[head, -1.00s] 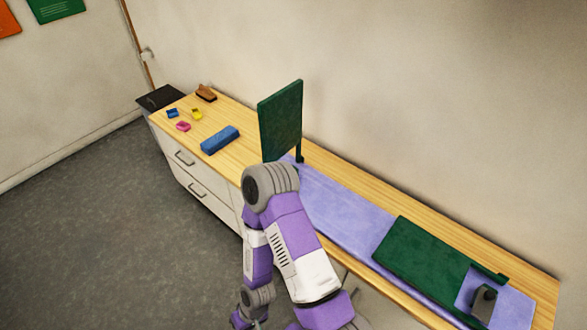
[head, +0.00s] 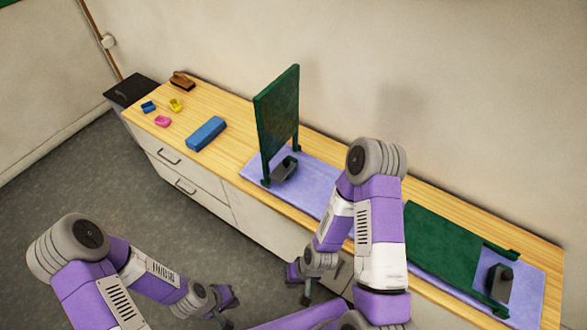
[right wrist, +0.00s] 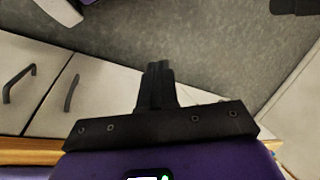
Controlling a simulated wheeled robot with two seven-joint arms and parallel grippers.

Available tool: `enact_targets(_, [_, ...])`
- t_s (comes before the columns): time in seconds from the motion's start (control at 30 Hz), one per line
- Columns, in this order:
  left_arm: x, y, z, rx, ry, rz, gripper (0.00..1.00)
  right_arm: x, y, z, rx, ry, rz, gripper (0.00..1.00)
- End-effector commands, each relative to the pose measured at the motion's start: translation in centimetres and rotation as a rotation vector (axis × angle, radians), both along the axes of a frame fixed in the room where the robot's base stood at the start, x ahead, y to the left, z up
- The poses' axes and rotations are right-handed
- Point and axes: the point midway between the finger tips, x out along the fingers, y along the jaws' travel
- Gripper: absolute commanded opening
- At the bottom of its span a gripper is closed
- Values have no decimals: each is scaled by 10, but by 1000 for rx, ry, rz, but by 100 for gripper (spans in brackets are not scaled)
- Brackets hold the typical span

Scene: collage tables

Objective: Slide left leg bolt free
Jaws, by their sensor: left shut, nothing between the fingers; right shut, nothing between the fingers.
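A green panel with two legs (head: 277,115) stands upright on a lavender mat (head: 318,190) at the middle of the bench. A dark grey bracket-like piece (head: 286,169) sits between its legs. A second green panel (head: 440,250) lies flat at the right, with a similar dark piece (head: 500,283) between its legs. I cannot make out a separate bolt. My left gripper (head: 228,321) and right gripper (head: 304,298) hang low in front of the bench, away from both panels. The right gripper's closed, empty fingers also show in the right wrist view (right wrist: 157,85).
A blue block (head: 206,134), small blue, yellow and pink pieces (head: 162,121) and a brown brush-like item (head: 182,81) lie at the bench's left. A black box (head: 130,90) stands at its far end. Drawer handles (head: 168,157) stick out of the front. The grey floor is clear.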

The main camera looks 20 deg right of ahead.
Motion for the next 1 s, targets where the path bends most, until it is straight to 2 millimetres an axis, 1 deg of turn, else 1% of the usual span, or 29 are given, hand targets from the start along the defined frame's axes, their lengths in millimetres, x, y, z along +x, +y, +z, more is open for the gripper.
enact_targets(0.23, [0,0,-1,0,0,0,0,-1,3,-1,5,12,28,0])
enact_targets(0.37, [0,0,-5,0,0,0,0,-8,12,-8,8,68,165,0])
enact_targets(0.43, [0,0,-9,0,0,0,0,-23,12,-16,-8,122,326,0])
enact_targets(0.47, [0,0,-10,0,0,0,0,-30,10,-20,-22,147,414,0])
enact_targets(0.5, [0,0,-12,0,0,0,0,-41,4,-25,-46,185,543,0])
enact_targets(0.57, [0,0,-15,0,-1,0,0,-54,-12,-33,-100,240,749,0])
enact_targets(0.6, [0,0,-17,0,-1,0,0,-58,-26,-37,-147,275,884,0])
enact_targets(0.67, [0,0,-20,0,-1,0,0,-59,-51,-41,-233,328,1085,0])
enact_targets(0.7, [0,0,-22,0,-1,0,0,-54,-68,-44,-302,360,1216,0])
enact_targets(0.77, [0,0,-25,0,-1,0,0,-39,-94,-44,-424,406,1407,0])
enact_targets(0.8, [0,0,-27,0,-1,0,0,-24,-110,-43,-516,431,1531,0])
enact_targets(0.83, [0,0,-28,0,-1,0,0,-10,-121,-41,-593,450,1620,0])
enact_targets(0.87, [0,0,-30,0,0,0,0,6,-130,-38,-673,465,1707,0])
enact_targets(0.9, [0,0,-32,0,0,0,0,30,-139,-32,-791,481,1817,0])
enact_targets(0.97, [0,0,-35,0,-1,0,0,69,-146,-21,-981,497,1970,0])
enact_targets(1.0, [0,0,-36,0,-1,0,0,97,-145,-12,-1116,500,2059,0])
